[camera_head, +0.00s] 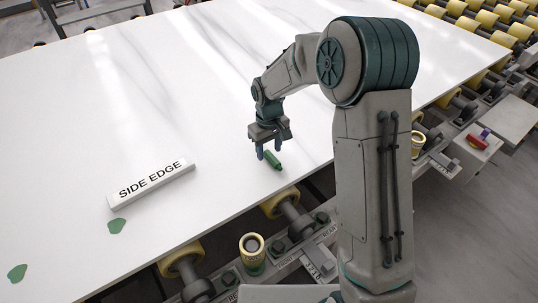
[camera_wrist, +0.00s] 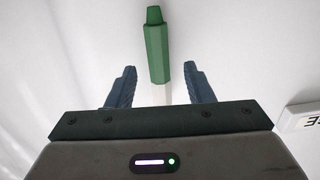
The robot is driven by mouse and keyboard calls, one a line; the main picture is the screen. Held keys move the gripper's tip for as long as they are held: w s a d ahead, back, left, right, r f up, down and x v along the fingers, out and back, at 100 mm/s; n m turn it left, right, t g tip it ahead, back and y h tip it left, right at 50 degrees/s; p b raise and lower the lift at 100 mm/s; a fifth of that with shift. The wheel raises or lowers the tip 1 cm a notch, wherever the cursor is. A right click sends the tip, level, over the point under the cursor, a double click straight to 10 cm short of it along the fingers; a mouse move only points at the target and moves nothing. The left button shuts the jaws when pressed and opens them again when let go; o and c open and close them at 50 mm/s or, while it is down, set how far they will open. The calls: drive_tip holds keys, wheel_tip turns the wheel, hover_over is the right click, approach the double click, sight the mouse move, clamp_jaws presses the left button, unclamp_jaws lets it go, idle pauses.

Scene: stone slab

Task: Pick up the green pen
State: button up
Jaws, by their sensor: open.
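The green pen (camera_head: 273,160) lies on the white stone slab (camera_head: 110,95), close to the slab's front edge. My gripper (camera_head: 269,150) points down at the pen from above. In the wrist view its two blue fingers (camera_wrist: 160,78) are apart, one on each side of the pen's line, with nothing held.
A white "SIDE EDGE" block (camera_head: 151,185) lies left of the pen; its corner shows in the wrist view (camera_wrist: 302,118). Green patches (camera_head: 117,226) mark the slab's lower left. Yellow rollers (camera_head: 280,202) and a yellow-and-green cup (camera_head: 252,250) stand beyond the front edge.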

drive_tip(key=shift+f, duration=0.85)
clamp_jaws()
drive_tip(key=shift+r, duration=0.1)
